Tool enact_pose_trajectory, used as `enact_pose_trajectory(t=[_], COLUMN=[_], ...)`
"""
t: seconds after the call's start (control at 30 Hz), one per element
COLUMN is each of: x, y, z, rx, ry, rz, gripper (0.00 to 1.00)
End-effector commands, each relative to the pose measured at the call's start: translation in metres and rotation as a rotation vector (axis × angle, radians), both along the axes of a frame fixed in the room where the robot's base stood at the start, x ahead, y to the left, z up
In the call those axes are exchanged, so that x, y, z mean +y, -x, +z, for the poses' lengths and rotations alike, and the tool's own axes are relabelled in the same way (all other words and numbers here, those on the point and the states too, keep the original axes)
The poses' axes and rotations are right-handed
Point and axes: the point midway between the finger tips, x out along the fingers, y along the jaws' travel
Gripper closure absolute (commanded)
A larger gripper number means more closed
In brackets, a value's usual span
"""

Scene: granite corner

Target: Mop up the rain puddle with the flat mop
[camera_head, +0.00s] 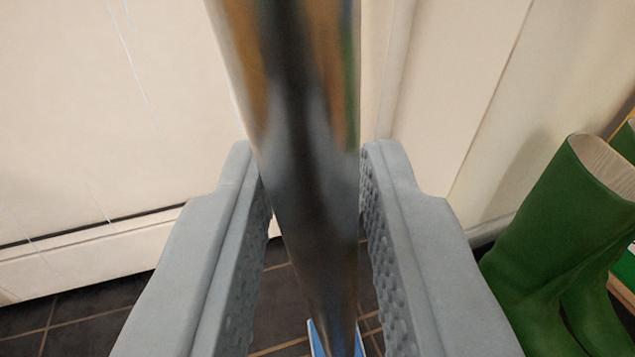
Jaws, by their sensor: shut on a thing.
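My gripper (307,165) is shut on the shiny metal handle of the flat mop (300,130). The handle runs from the top of the view down between the two grey fingers. A small part of the blue and white mop head (317,338) shows at the bottom edge, low near the floor. The rest of the head is hidden by the handle and fingers or out of view. I see no rain puddle in this view.
Green rubber boots (560,250) stand at the right. A cream panel (90,120) with a pale base strip rises at the left, and a cream wall (450,90) at the right. Dark tiled floor (80,320) shows at the lower left.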

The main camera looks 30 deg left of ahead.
Motion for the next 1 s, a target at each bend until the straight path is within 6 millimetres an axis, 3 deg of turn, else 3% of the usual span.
enact_pose_trajectory(t=[0.03, 1.0], x=[0.001, 0.034], y=[0.007, 0.042], z=[-0.006, 0.0], rx=[0.016, 0.007], ry=[0.008, 0.003], rz=[0.002, 0.001], gripper=[1.0, 1.0])
